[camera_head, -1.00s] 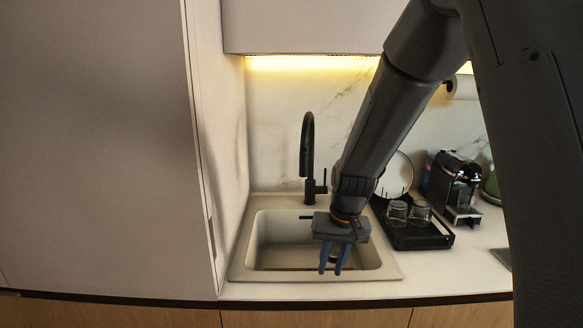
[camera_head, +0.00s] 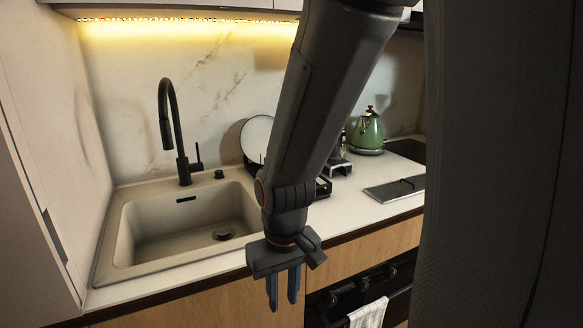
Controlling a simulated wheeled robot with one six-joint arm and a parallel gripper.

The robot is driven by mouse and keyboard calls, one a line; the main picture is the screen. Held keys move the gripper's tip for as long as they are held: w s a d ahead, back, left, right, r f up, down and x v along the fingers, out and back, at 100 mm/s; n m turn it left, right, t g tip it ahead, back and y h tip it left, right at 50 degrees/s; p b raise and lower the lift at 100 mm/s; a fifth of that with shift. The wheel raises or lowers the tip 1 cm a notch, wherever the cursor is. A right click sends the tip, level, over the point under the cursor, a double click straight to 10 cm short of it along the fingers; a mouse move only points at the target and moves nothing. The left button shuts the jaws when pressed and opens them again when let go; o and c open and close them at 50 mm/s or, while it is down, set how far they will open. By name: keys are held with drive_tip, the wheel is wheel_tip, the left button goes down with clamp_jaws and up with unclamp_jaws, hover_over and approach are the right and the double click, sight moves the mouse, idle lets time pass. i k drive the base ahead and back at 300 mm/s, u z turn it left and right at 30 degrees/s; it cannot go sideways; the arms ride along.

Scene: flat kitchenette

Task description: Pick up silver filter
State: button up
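A round metallic piece (camera_head: 222,233) sits at the drain in the floor of the sink (camera_head: 128,240). It looks like the silver filter, but it is too small to be sure. My gripper (camera_head: 283,298) points downward in front of the counter's front edge, to the right of the sink. Its two blue fingers are apart with nothing visible between them. The gripper does not touch the round piece.
A black faucet (camera_head: 172,130) stands behind the sink. A white plate (camera_head: 257,136) is behind my arm. A green kettle (camera_head: 367,133) and a dark flat panel (camera_head: 396,188) are on the right. Below are an oven (camera_head: 345,300) and a towel (camera_head: 369,314).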

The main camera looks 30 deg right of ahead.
sight(392, 191)
drive_tip(key=z, duration=2.35)
drive_tip(key=k, duration=1.1)
drive_tip(key=z, duration=1.05)
drive_tip(key=i, duration=1.7)
drive_tip(key=u, duration=0.8)
drive_tip(key=i, duration=1.15)
drive_tip(key=u, duration=1.65)
drive_tip(key=i, duration=0.75)
drive_tip(key=u, duration=0.9)
